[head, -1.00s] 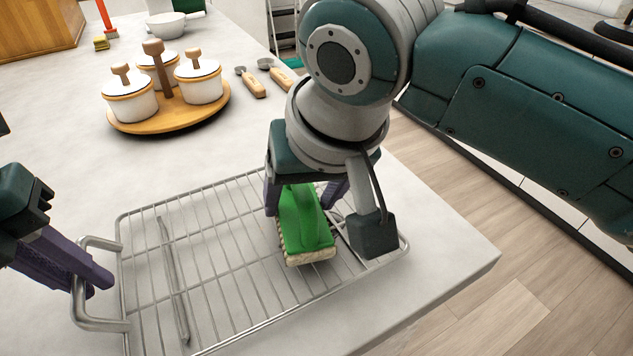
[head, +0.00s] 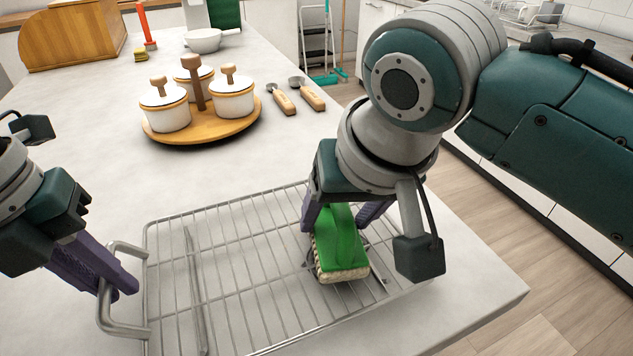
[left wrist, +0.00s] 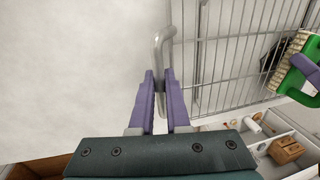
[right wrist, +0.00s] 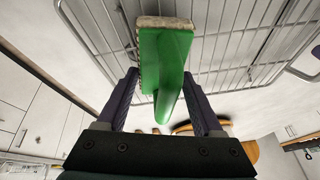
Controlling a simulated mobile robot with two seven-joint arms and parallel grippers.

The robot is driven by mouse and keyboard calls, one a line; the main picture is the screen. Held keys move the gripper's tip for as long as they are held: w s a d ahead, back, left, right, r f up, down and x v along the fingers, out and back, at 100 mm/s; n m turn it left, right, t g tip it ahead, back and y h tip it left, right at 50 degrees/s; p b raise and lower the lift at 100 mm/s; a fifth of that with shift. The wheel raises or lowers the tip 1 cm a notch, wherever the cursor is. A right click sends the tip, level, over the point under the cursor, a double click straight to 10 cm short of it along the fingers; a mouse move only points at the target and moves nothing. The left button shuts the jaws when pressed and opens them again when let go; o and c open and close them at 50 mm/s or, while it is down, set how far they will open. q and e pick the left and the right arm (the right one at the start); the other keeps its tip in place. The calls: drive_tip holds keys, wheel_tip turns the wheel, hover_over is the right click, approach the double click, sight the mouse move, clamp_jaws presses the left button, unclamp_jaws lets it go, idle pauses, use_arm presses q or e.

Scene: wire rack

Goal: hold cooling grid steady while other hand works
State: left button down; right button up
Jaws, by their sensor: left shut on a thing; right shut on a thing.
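The wire cooling grid (head: 240,262) lies on the pale countertop, with a looped metal handle (head: 122,330) at its left end. My left gripper (head: 125,285) is shut on that handle; the left wrist view shows the handle (left wrist: 160,45) between the purple fingers (left wrist: 161,95). My right gripper (head: 345,215) is shut on a green scrubbing brush (head: 338,245) with pale bristles, at the right part of the grid. In the right wrist view the brush (right wrist: 165,60) sits between the fingers (right wrist: 165,100). The bristles appear to be at the wires; exact contact is hard to tell.
A round wooden tray (head: 205,132) with lidded white pots stands behind the grid. Two wooden-handled scoops (head: 284,103) lie beside it. A white bowl (head: 204,40) and a wooden bread box (head: 75,38) are farther back. The counter's right edge is close to the grid.

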drive_tip(key=shift+w+d, duration=0.2)
drive_tip(key=shift+d, duration=0.6)
drive_tip(key=shift+w, duration=0.1)
drive_tip(key=shift+w+a+r, duration=0.1)
drive_tip(key=shift+w+a, duration=0.2)
drive_tip(key=shift+w, duration=0.4)
drive_tip(key=shift+w+a, duration=0.25)
drive_tip(key=shift+w, duration=0.4)
drive_tip(key=shift+w, duration=0.1)
drive_tip(key=shift+w+a, duration=0.3)
drive_tip(key=shift+w, duration=0.15)
